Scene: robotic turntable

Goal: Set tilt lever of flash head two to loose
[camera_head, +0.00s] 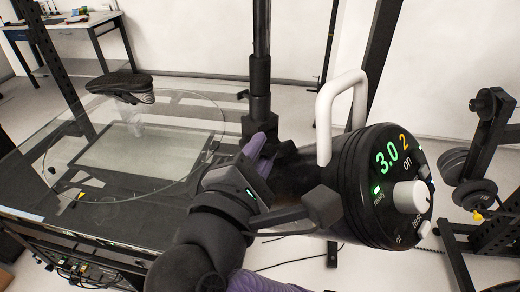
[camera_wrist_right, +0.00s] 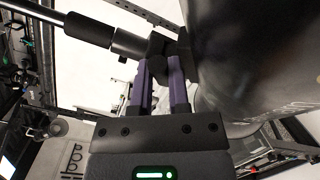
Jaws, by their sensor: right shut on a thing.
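Flash head two (camera_head: 350,185) is a black cylinder on a stand, with a green 3.0 and an orange 2 on its back panel, a white knob and a white handle. My right gripper (camera_head: 262,150) is beside the dark bracket between the flash head and the stand pole. In the right wrist view, its purple fingers (camera_wrist_right: 160,75) are shut on a small black part at the bracket (camera_wrist_right: 160,45), apparently the tilt lever. The lever is mostly hidden by the fingers, so its setting cannot be read. The flash head body fills the right of that view. My left gripper is not in view.
The vertical stand pole (camera_head: 261,70) rises just behind the gripper. A black stand with weights (camera_head: 470,190) is at the right. A workbench (camera_head: 70,30) is at the back left.

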